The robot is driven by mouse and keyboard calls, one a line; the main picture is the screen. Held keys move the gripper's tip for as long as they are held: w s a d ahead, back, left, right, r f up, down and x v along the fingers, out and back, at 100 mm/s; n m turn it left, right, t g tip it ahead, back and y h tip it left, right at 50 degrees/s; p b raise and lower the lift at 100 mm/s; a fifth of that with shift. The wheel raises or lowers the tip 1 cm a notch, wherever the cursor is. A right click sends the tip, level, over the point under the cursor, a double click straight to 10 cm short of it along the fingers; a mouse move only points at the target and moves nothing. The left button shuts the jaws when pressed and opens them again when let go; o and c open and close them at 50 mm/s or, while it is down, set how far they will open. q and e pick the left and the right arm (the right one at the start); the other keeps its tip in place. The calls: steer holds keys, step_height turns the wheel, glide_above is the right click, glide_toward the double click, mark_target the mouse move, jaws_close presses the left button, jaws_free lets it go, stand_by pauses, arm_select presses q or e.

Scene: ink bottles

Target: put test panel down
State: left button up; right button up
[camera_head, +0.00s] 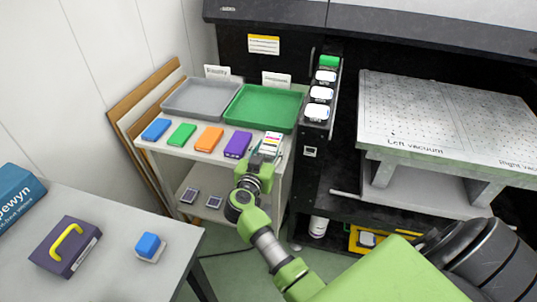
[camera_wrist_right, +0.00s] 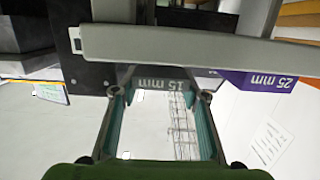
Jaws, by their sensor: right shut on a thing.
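In the right wrist view the gripper's two green-padded fingers (camera_wrist_right: 160,105) stand either side of a piece whose dark edge reads "15 mm". I cannot tell whether the panel touches the shelf. My left gripper is not in view.
Blue (camera_head: 156,129), green (camera_head: 181,134), orange (camera_head: 208,139) and purple (camera_head: 237,144) blocks line the shelf's front, the purple one nearest the panel. Grey (camera_head: 203,97) and green trays (camera_head: 262,107) lie behind. A black machine with white-labelled bottles (camera_head: 321,95) stands right.

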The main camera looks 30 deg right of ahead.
steer(key=shift+f, duration=0.85)
steer(key=shift+f, duration=0.15)
steer(key=o, duration=1.1)
steer(key=shift+o, duration=0.2)
